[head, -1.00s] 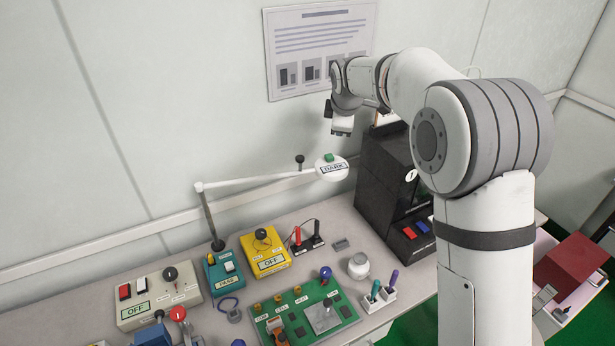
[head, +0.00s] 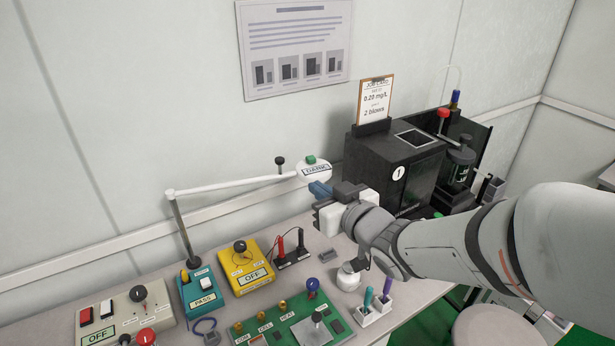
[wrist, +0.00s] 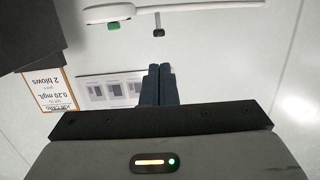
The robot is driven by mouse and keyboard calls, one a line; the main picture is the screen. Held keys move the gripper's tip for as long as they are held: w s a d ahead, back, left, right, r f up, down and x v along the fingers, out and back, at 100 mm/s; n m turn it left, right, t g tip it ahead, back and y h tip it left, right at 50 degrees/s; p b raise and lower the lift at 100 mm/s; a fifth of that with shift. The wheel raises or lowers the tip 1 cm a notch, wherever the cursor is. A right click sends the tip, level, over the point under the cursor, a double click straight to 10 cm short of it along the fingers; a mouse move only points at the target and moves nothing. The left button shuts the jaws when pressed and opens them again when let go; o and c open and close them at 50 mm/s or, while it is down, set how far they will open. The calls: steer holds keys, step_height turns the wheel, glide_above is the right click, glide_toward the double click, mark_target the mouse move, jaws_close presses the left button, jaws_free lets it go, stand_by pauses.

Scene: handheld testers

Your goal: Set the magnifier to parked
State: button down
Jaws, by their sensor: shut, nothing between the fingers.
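The magnifier (head: 235,186) has a thin post rising from the bench and a long white arm stretched to the right. Its round white head (head: 316,171) carries a green button (head: 310,159) on top and a label too small to read surely. A black knob (head: 280,160) stands up from the arm near the head. My gripper (head: 318,189) is just below and right of the head in the head view; I cannot tell whether they touch. Upside down in the wrist view, the magnifier (wrist: 112,13) lies beyond my fingers (wrist: 158,80), which are together and empty.
A black analyser (head: 385,165) with a clipboard (head: 375,98) stands right of the magnifier. A yellow box (head: 250,268), a teal tester (head: 203,298), probes, a white jar (head: 348,278) and a green board (head: 290,325) crowd the bench below. The wall is close behind.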

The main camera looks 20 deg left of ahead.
mark_target(282, 162)
steer(key=p+x, duration=0.1)
steer(key=x, duration=1.2)
steer(key=shift+w, duration=0.2)
steer(key=shift+w, duration=0.1)
